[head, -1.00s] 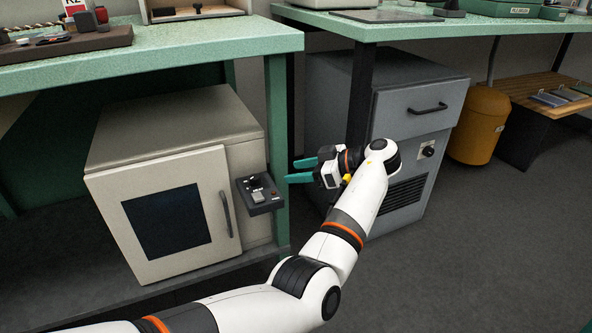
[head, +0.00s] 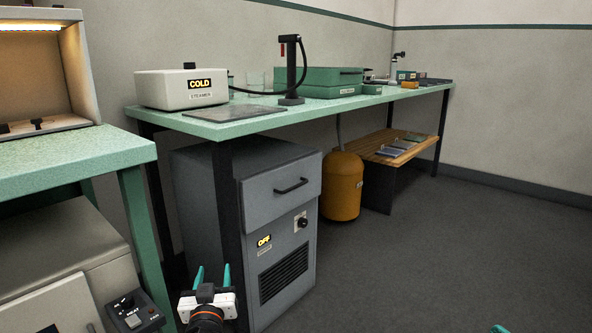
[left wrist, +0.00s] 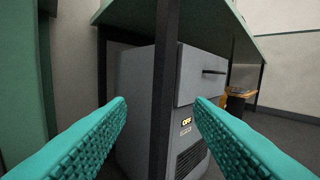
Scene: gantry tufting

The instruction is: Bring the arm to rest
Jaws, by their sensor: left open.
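My left gripper (head: 213,270) is low in the head view, in front of the grey cabinet (head: 283,235) and just right of the near bench's green leg. Its two teal fingers are apart with nothing between them. In the left wrist view, the open fingers (left wrist: 160,110) frame the cabinet (left wrist: 140,110) and a dark table leg, with no contact visible. A small teal tip (head: 498,329) at the bottom edge of the head view may be my right gripper; its jaws cannot be made out.
A switch box (head: 136,313) on the light oven is close left of the left gripper. The far bench (head: 225,128) holds a steamer marked COLD (head: 182,88) and a green case (head: 325,83). The cabinet shows OFF. A yellow canister (head: 342,187) stands beyond; the floor right is open.

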